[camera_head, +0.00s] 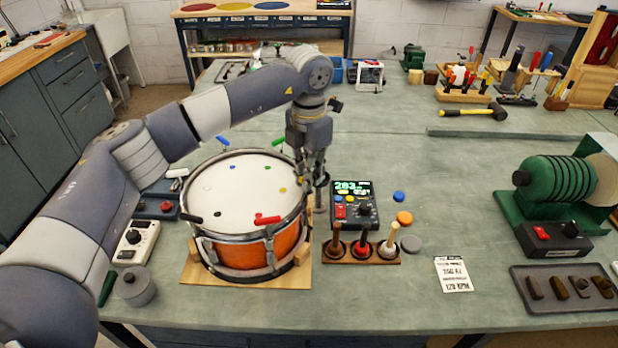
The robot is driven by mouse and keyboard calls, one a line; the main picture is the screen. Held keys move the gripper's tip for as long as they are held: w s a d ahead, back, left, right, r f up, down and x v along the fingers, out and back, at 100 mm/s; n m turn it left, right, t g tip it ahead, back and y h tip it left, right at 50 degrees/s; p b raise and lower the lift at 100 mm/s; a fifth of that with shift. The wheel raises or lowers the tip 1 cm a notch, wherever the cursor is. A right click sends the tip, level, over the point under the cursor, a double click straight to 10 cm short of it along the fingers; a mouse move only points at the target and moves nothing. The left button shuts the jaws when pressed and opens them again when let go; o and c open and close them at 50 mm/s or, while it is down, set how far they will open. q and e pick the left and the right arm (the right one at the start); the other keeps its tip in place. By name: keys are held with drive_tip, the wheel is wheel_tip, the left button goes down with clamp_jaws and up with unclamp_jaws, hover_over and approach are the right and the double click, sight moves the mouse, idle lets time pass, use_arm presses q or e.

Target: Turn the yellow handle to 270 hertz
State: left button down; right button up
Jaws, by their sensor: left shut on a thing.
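The drum (247,196) with a white head and orange shell stands on a wooden base at the bench's front left. Coloured handles sit around its rim, among them a red one (267,219), a black one (191,217) and a green one (278,141). A yellow dot (283,190) marks the head near the right rim. My left gripper (314,180) points down at the rim beside this dot, shut on the yellow handle, which its fingers hide. The tuner box (354,204) right of it shows green digits, about 282 or 283. My right gripper is not in view.
A rack of wooden-handled tools (361,250) stands in front of the tuner. A printed card (453,274) lies to the right. A green machine (560,184) and a dark tray (567,288) are at far right.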

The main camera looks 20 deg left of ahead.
use_arm(q)
drive_tip(key=n+b, duration=0.1)
drive_tip(key=n, duration=0.3)
drive_tip(key=shift+w+b, duration=0.1)
drive_tip(key=shift+b, duration=0.25)
drive_tip(key=shift+r+n, duration=0.15)
drive_tip(key=shift+n, duration=0.85)
drive_tip(key=shift+b, duration=0.3)
drive_tip(key=c, duration=1.7)
unclamp_jaws()
wheel_tip(320, 180, up, 12)
